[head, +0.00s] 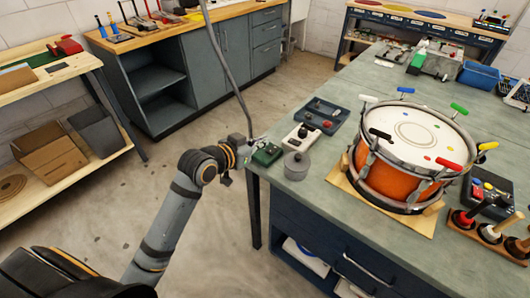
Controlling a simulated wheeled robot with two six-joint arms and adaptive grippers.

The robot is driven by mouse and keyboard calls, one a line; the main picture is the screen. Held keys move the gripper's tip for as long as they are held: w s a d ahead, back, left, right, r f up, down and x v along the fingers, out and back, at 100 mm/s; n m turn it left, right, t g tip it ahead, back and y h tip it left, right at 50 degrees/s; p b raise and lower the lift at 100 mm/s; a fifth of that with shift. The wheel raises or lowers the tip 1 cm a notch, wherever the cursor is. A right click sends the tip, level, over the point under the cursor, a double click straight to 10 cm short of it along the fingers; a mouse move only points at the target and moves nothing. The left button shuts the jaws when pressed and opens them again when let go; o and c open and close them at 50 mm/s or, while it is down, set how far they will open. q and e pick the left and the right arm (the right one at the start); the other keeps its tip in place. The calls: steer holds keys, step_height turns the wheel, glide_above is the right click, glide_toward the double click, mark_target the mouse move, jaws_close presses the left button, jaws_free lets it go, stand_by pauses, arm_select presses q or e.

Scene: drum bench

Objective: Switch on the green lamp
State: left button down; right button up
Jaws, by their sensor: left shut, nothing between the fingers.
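A small green box (266,154), which looks like the base of the green lamp, sits at the near left corner of the bench. A thin grey curved stalk (232,75) rises from beside it and leaves the picture at the top; no lamp head shows. My left gripper (251,142) is shut and empty, at the bench edge just left of the green box. I cannot tell whether it touches the box or the stalk. No switch can be made out. My right gripper is not in view.
On the bench (330,92), a grey lidded pot (296,166), a white switch box (301,137) and a dark tray (321,115) stand close to the green box. An orange drum (385,180) on a wooden board stands further right. The floor left of the bench is clear.

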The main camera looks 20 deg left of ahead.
mark_target(273, 149)
arm_select(q)
steer(key=shift+x, duration=1.05)
steer(key=f, duration=0.2)
steer(key=shift+w+d+f, duration=0.1)
steer(key=shift+w+f, duration=0.15)
steer(key=shift+f, duration=0.15)
steer(key=shift+s+f, duration=0.2)
steer(key=shift+f, duration=0.6)
steer(key=shift+s+f, duration=0.15)
steer(key=shift+f, duration=0.3)
steer(key=shift+r, duration=0.1)
steer(key=shift+r+p, duration=0.8)
